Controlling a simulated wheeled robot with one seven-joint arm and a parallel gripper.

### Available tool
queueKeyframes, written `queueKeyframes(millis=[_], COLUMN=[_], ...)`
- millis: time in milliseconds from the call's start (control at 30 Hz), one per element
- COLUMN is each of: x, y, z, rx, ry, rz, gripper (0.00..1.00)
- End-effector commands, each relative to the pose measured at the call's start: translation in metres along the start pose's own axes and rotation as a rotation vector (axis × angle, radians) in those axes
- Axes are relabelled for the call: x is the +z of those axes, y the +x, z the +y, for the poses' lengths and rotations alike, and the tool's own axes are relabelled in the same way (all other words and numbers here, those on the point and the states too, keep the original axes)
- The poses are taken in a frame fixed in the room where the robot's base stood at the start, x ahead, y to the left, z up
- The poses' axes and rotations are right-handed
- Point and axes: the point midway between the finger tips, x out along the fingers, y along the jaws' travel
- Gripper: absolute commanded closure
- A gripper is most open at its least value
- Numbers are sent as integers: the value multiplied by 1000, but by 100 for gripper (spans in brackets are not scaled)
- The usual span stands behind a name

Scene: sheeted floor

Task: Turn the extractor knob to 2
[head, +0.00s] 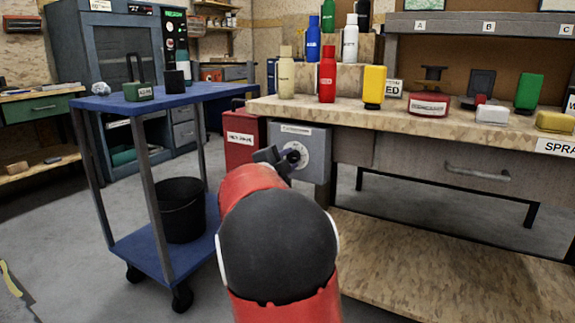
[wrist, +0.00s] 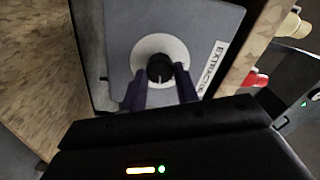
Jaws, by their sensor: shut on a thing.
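The extractor box (head: 312,168) is a grey panel on the side of the workbench, with a label along its top. Its black knob (head: 292,155) sits on a pale round dial (head: 304,149). In the wrist view the knob (wrist: 160,70) shows a light pointer mark at its lower side, and the dial (wrist: 146,48) surrounds it. The dial's numbers are too small to read. My gripper (wrist: 161,76) has its two dark fingers on either side of the knob, shut on it. In the head view my gripper (head: 280,158) is partly hidden behind my red arm.
A red box (head: 240,138) is left of the extractor box. A blue cart (head: 150,100) with a black bucket (head: 181,210) stands left. The workbench (head: 420,122) carries several bottles and blocks. Open floor lies left of the cart.

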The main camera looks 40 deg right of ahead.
Motion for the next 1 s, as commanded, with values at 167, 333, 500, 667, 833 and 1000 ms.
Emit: queueKeyframes(millis=[167,333,500,667,833,1000], x=[1,1,1,0,0,0], y=[0,0,0,0,0,-12], z=[1,1,1,1,0,0], rx=[2,2,2,1,1,1], ry=[7,6,6,6,6,7], rz=[-2,-2,-2,-1,-1,-2], gripper=[93,93,59,48,48,48])
